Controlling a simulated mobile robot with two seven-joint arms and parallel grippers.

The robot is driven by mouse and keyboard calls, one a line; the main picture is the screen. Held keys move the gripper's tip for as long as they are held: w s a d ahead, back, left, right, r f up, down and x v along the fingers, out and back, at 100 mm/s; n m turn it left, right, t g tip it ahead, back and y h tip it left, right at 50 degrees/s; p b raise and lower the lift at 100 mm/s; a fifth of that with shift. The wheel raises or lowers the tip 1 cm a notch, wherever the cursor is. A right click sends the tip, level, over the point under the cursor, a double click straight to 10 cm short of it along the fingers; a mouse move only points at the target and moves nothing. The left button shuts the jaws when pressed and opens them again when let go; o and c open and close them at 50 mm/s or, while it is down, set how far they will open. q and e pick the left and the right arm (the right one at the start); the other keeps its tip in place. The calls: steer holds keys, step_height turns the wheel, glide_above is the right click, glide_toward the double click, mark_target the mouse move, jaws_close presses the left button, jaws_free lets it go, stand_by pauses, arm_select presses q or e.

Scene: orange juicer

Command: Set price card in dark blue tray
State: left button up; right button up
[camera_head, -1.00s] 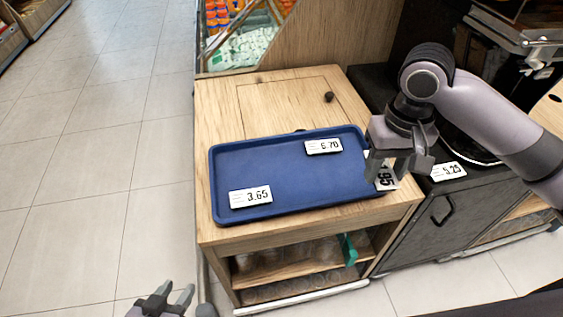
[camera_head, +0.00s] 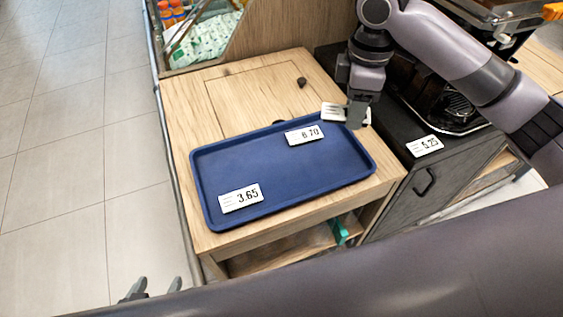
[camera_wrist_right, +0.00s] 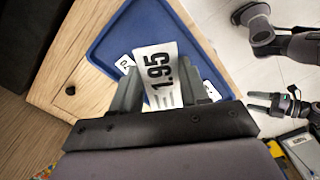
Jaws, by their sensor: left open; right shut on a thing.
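The dark blue tray (camera_head: 290,170) lies on the wooden counter and holds two price cards, a 3.65 card (camera_head: 240,197) at its near left and a 6.70 card (camera_head: 305,135) at its far side. My right gripper (camera_head: 354,113) is shut on a white price card (camera_head: 333,112) above the tray's far right corner. In the right wrist view this card (camera_wrist_right: 160,72) reads 1.95 and sits between the fingers, with the tray (camera_wrist_right: 112,45) behind it. My left gripper (camera_head: 150,289) is open and empty at the lower left, over the floor.
A 5.25 card (camera_head: 424,146) lies on the dark cabinet right of the counter, beside a black machine (camera_head: 450,100). A small dark knob (camera_head: 302,82) sits on the wooden top behind the tray. The tray's middle is clear.

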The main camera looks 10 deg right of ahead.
mark_target(340, 166)
steer(key=r+n, duration=0.1)
steer(key=n, duration=0.1)
steer(key=w+d+n, duration=0.1)
steer(key=n, duration=0.1)
steer(key=shift+r+p, duration=0.35)
steer(key=shift+r, duration=0.05)
steer(key=shift+w+d+r+n, duration=0.1)
steer(key=shift+w+r+n, duration=0.05)
steer(key=shift+n, duration=0.4)
steer(key=shift+w+d+r+n, duration=0.1)
steer(key=shift+n, duration=0.45)
step_height(340, 166, down, 20)
steer(key=shift+b, duration=0.8)
steer(key=o, duration=1)
steer(key=shift+f, duration=0.1)
steer(key=shift+o, duration=0.2)
step_height(340, 166, up, 12)
steer(key=p, duration=0.1)
